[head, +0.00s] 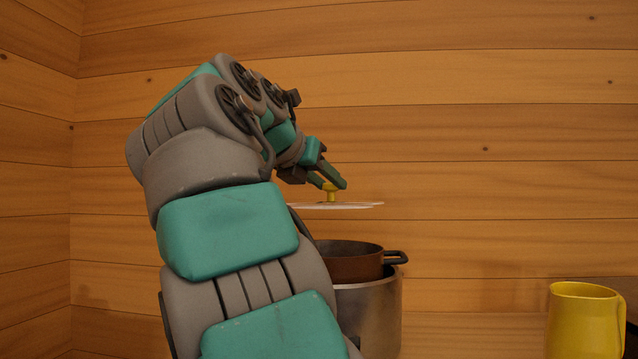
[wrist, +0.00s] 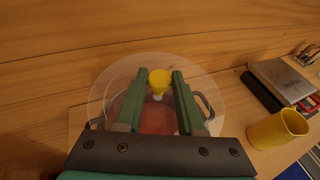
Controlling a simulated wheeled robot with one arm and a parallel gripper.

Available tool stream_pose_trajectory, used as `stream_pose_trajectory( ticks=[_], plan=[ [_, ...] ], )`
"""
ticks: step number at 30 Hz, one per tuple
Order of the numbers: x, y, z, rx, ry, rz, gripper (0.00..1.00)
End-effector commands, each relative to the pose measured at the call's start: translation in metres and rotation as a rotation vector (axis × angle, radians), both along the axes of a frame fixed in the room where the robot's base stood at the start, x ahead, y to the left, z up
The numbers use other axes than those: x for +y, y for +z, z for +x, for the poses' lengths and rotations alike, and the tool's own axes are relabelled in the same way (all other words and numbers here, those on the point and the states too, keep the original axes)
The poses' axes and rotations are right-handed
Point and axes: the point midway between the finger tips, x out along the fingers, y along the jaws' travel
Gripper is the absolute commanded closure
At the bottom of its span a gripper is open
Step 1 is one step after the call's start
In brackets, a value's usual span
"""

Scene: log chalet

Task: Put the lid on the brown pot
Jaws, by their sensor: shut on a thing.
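The lid (head: 350,206) is a clear disc with a yellow knob (head: 331,190). My gripper (head: 334,184) is shut on the knob and holds the lid roughly level in the air. The brown pot (head: 345,268) is below the lid, with a clear gap between them. Its dark handle points right, and my arm hides its left part. In the wrist view the lid (wrist: 105,88) spreads around my gripper (wrist: 161,76), and the pot's reddish inside (wrist: 155,118) shows through it.
The brown pot rests on top of a larger metal pot (head: 382,312). A yellow mug (head: 583,322) stands to the right, also in the wrist view (wrist: 277,130). Behind the mug are a grey-topped box (wrist: 282,80) and other items. A plank wall (head: 500,130) is behind.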

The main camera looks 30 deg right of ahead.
Motion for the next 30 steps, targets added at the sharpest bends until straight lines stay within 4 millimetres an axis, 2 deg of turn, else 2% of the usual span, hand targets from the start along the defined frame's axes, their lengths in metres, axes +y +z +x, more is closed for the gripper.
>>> stream_pose_trajectory(
  ticks=[18, 23, 30],
  plan=[
    [0.0, 0.0, -0.003, -0.005, 0.038, 0.002, 1.0],
    [0.001, -0.01, -0.003, -0.006, 0.037, -0.001, 1.0],
    [0.0, -0.035, -0.003, -0.004, 0.037, 0.0, 1.0]
  ],
)
